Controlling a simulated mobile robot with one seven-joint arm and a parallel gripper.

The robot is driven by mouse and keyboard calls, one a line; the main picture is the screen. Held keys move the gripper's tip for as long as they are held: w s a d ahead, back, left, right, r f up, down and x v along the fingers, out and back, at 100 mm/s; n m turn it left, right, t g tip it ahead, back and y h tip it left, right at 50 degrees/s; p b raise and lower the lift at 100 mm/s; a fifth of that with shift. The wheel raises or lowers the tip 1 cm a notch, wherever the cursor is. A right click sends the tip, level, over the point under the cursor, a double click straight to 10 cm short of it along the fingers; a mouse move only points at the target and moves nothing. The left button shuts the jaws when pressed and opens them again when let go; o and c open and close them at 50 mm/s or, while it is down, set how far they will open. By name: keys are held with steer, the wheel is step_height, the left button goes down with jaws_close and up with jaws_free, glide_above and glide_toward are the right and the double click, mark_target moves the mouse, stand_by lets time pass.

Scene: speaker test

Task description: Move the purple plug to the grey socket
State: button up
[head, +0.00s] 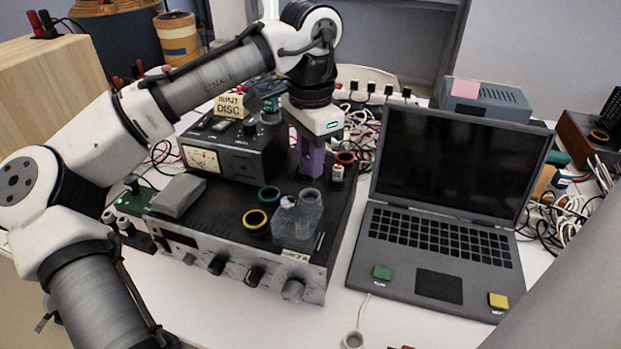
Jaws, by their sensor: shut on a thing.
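The purple plug (312,157) is upright below my gripper (314,134), above the rear right of the black-topped instrument. My gripper is shut on its upper end. The fingertips are hard to make out. I cannot tell whether the plug's lower end touches the instrument top. A grey ring-shaped socket (310,198) shows in front of the plug, nearer the camera, beside a clear, lumpy object (294,220). A green ring socket (268,195) and a yellow ring socket (256,221) lie to its left. A red ring socket (345,158) is right of the plug.
An open laptop (437,255) is at right. Cables and a power strip (375,95) lie behind. A grey block (178,195) rests at the instrument's left.

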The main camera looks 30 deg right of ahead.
mark_target(311, 180)
steer(key=shift+f, duration=2.4)
steer(key=shift+f, duration=0.2)
steer(key=shift+f, duration=0.15)
steer(key=o, duration=0.9)
steer(key=shift+o, duration=0.2)
step_height(311, 180, up, 13)
steer(key=shift+f, duration=0.1)
